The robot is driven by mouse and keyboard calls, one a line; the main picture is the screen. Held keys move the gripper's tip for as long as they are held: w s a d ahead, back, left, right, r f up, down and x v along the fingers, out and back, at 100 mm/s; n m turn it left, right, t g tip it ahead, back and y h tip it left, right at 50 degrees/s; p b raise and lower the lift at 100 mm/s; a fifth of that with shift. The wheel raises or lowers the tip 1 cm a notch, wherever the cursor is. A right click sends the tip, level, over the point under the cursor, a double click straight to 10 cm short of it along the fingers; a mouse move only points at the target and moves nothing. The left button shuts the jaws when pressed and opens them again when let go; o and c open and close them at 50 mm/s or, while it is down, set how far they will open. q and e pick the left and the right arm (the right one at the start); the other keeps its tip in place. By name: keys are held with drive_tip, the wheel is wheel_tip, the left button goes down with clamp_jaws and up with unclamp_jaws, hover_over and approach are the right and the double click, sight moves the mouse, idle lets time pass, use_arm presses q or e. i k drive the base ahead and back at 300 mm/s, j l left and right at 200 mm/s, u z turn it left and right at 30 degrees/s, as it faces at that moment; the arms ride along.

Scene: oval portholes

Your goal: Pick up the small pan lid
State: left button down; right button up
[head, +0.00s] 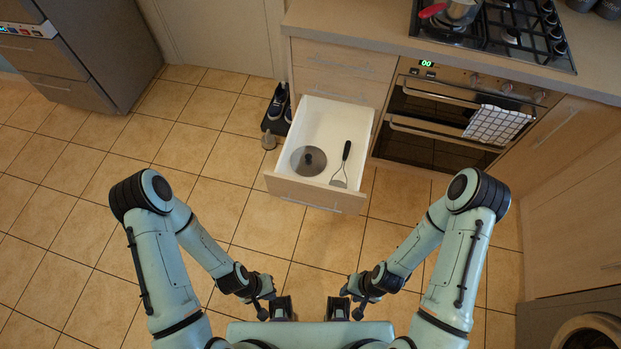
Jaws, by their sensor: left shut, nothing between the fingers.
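The small pan lid (300,167), a round grey disc with a dark knob, lies in the left front part of the open white drawer (322,118). Its knob points up. My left gripper (282,308) is shut and empty, well in front of the drawer and low in the view. My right gripper (338,308) is beside it, a short way to the right, also apart from the drawer and the lid. Its fingers are too small and dark to tell whether they are open.
A spatula (341,168) with a black handle lies in the drawer, right of the lid. Shoes (278,103) stand on the floor left of the drawer. The oven (440,130) with a checked towel (497,123) is at right. The tiled floor before the drawer is clear.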

sight(307, 161)
drive_tip(key=i+j+z, duration=0.1)
drive_tip(key=z, duration=0.3)
drive_tip(key=j+z, duration=0.35)
drive_tip(key=i+j+z, duration=0.1)
drive_tip(key=j+z, duration=0.3)
drive_tip(key=j, duration=0.65)
drive_tip(key=j+z, duration=0.1)
drive_tip(key=j, duration=1)
drive_tip(key=i+j, duration=0.15)
drive_tip(key=j, duration=0.25)
drive_tip(key=i+j, duration=0.1)
drive_tip(key=j, duration=0.25)
drive_tip(key=i, duration=0.2)
